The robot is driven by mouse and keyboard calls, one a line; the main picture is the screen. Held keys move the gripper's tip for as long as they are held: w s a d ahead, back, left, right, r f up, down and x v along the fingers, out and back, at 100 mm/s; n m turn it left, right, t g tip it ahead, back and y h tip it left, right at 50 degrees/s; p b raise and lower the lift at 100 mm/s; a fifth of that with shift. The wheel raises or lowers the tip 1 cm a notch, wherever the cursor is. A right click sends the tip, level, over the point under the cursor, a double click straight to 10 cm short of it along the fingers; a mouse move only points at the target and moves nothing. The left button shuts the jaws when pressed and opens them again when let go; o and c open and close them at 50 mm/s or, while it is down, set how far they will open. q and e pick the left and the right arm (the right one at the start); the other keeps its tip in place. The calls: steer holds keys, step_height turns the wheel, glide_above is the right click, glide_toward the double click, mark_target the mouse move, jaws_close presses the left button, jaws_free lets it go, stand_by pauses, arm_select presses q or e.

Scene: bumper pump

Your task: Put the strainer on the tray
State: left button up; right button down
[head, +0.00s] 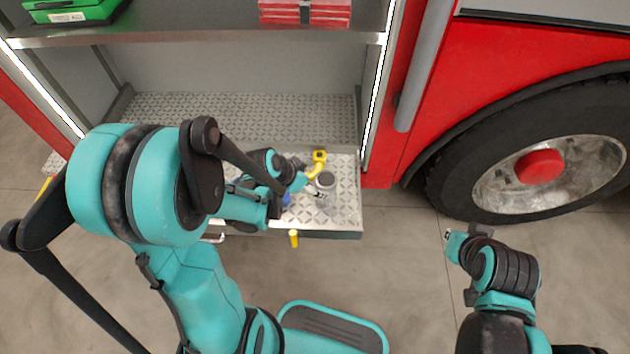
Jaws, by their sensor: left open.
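A small grey, round-topped piece that looks like the strainer (325,179) is on the patterned metal tray (345,218) at the bottom of the truck's compartment. My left gripper (317,194) is open, low over the tray, right beside this grey piece. I cannot tell whether they touch. My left arm hides the tray's left part. My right gripper (449,236) is off to the right over the floor, away from the tray. Its fingers are too small to read.
A yellow fitting (318,160) stands just behind the grey piece, and a blue item (287,200) is partly hidden by my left arm. The shelf (200,30) above holds green and red cases. A wheel (540,165) stands right.

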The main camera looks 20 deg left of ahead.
arm_select(q)
steer(key=s+r+n+t+y, duration=0.1)
steer(key=s+r+n+y, duration=0.2)
steer(key=s+r, duration=0.8)
step_height(320, 180, up, 3)
steer(key=n, duration=0.2)
steer(key=shift+s+d+n, duration=0.15)
steer(key=shift+s+n, duration=0.1)
steer(key=shift+n, duration=0.15)
steer(key=shift+f, duration=0.1)
